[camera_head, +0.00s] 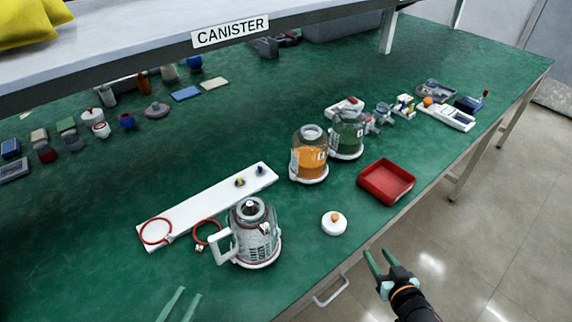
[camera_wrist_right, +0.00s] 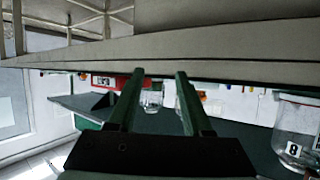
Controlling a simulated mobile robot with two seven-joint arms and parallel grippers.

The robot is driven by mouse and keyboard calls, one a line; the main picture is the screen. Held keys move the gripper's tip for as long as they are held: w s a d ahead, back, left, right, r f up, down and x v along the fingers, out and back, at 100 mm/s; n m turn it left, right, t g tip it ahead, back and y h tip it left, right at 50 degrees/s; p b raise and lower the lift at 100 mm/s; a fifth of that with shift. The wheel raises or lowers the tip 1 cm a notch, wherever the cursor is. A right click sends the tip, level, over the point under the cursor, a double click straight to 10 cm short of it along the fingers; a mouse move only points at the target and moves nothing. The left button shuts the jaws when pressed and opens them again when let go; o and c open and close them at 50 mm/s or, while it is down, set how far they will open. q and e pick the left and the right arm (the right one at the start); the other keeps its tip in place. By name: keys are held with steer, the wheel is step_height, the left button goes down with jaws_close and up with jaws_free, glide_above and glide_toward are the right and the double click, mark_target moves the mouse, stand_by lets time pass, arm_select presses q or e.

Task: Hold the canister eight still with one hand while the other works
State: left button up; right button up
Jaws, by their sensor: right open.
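A clear canister with a label reading 8 (camera_wrist_right: 293,149) shows at the right edge of the right wrist view, partly cut off. In the head view, a grey, see-through canister with a white handle (camera_head: 255,240) stands upright at the front of the green table; its label is too small to read. My left gripper (camera_head: 190,292) is at the bottom left, open and empty, apart from that canister. My right gripper (camera_head: 377,252) is open and empty beyond the table's front edge; its fingers also show in the right wrist view (camera_wrist_right: 158,78).
An orange-filled canister (camera_head: 309,160) and a green one (camera_head: 347,138) stand further back. A white disc with an orange knob (camera_head: 334,224), a red tray (camera_head: 387,193) and a white board (camera_head: 205,212) with red rings lie nearby. A shelf (camera_head: 150,50) overhangs the back.

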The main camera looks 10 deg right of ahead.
mark_target(214, 254)
steer(key=w+a+r+t+y, duration=0.1)
steer(key=w+a+r, duration=0.1)
steer(key=w+r, duration=0.1)
steer(key=w+a+r+n+t+y, duration=0.1)
steer(key=w+a+r, duration=0.1)
steer(key=w+r, duration=0.1)
steer(key=w+a+r+t+y, duration=0.1)
steer(key=w+a+r, duration=0.1)
steer(key=w+r, duration=0.1)
steer(key=shift+n+t, duration=0.3)
steer(key=w+a+r+n+g+y, duration=0.3)
steer(key=a+r+n+g+y, duration=0.2)
steer(key=a+r+n+y, duration=1.05)
steer(key=s+a+r+n+g, duration=0.3)
steer(key=a+n+g, duration=0.1)
steer(key=a+g, duration=0.2)
steer(key=s+a+r+n+g, duration=0.2)
steer(key=a+r+n+g, duration=0.15)
steer(key=a+g, duration=0.3)
arm_select(q)
steer(key=x, duration=1.2)
steer(key=shift+w+d, duration=0.1)
steer(key=shift+w, duration=0.2)
arm_select(e)
steer(key=d+f+g+h, duration=0.1)
steer(key=d+g+h, duration=0.1)
steer(key=d+h, duration=1)
steer(key=shift+w+d+f, duration=0.15)
steer(key=shift+f, duration=0.05)
